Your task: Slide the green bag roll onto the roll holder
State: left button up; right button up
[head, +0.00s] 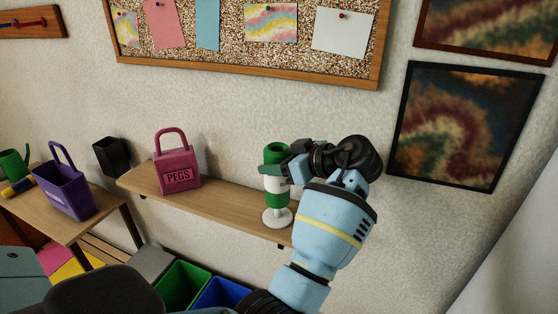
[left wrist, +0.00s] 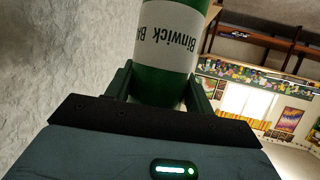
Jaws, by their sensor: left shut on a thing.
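The green bag roll (head: 276,153) stands upright near the right end of the wall shelf, with a white label around its middle. In the left wrist view the roll (left wrist: 165,85) shows its label, which reads "Binwick". My left gripper (head: 273,171) is shut on the roll, one finger on each side. The roll holder (head: 278,218) has a round white base on the shelf, directly below the roll. Its post is hidden, and I cannot tell whether the roll's lower end touches the base. My right gripper is not in view.
The wooden shelf (head: 228,207) also bears a pink PEGS container (head: 177,170), with clear room between it and the holder. A black cup (head: 111,156) is at the left. A purple basket (head: 64,190) stands on a lower table. Green (head: 183,285) and blue (head: 222,294) bins are below.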

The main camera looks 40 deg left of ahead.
aim_at(277, 191)
pick_arm(q)
jog(key=shift+f, duration=0.15)
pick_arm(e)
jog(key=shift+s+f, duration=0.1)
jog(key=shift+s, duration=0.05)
pick_arm(q)
jog(key=shift+f, duration=0.45)
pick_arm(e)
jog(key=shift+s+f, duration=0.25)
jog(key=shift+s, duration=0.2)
pick_arm(q)
jog(key=shift+f+b, duration=0.15)
jog(key=shift+b, duration=0.15)
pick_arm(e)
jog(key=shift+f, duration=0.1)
pick_arm(q)
jog(key=shift+f, duration=0.55)
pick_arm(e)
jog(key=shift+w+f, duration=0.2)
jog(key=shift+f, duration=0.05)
pick_arm(q)
jog(key=shift+f+b, duration=0.35)
jog(key=shift+b, duration=0.05)
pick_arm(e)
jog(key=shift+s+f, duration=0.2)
pick_arm(q)
jog(key=shift+f, duration=0.1)
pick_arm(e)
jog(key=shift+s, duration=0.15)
